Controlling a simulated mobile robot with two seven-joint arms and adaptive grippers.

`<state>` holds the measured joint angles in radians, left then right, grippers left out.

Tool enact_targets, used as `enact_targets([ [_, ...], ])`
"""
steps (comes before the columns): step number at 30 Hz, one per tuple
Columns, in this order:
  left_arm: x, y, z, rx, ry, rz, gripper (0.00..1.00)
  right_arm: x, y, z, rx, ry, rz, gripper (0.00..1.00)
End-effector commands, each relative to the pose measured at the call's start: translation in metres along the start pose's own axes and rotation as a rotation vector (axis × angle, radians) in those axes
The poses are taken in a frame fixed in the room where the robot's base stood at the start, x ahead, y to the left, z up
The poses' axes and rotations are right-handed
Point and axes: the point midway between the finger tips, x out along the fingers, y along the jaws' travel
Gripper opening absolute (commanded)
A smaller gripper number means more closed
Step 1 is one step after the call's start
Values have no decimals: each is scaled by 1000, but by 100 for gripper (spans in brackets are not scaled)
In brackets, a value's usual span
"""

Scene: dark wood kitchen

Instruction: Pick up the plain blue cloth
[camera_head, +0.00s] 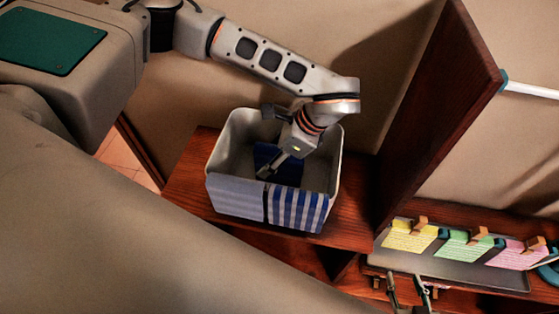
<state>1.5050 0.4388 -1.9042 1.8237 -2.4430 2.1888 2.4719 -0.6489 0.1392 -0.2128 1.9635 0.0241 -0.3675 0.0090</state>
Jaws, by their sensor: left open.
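The plain blue cloth (264,153) lies inside an open pale bin (222,152) on the wooden shelf. Only part of it shows behind my gripper and the bin's front wall. My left gripper (268,167) reaches down into the bin from above, open, with its fingers at the cloth. I cannot tell whether they touch it. A blue-and-white striped cloth (298,209) hangs over the right part of the bin's front. What seems to be my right gripper (407,291) shows partly at the bottom edge, low and right of the bin; its jaw state is unclear.
A tall dark wood panel (437,110) stands close to the bin's right. Beyond it a grey tray (455,270) holds yellow (410,236), green (464,246) and pink (517,254) notes with wooden clips. Bare shelf (193,178) shows left of the bin.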

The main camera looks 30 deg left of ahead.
Motion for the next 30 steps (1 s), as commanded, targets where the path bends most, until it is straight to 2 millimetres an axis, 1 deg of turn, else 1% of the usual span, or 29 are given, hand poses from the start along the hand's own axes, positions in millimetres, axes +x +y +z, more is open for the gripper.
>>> enact_targets([
  [19, 3, 0, -2, 0, 0, 0, 47, 3, 0, 6, 0, -3, 0, 40],
  [20, 3, 0, -2, 0, 0, 0, 44, 3, 0, 6, 0, -3, 0, 40],
  [21, 3, 0, -2, 0, 0, 0, 34, 3, 0, 6, 0, -3, 0, 40],
  [23, 3, 0, -2, 0, 0, 0, 18, 3, 0, 6, 0, -3, 0, 40],
  [24, 3, 0, -2, 0, 0, 0, 8, 3, 0, 6, 0, -3, 0, 40],
  [25, 3, 0, -2, 0, 0, 0, 5, 3, 0, 6, 0, -3, 0, 40],
  [30, 3, 0, -2, 0, 0, 0, 5, 3, 0, 6, 0, -3, 0, 40],
])
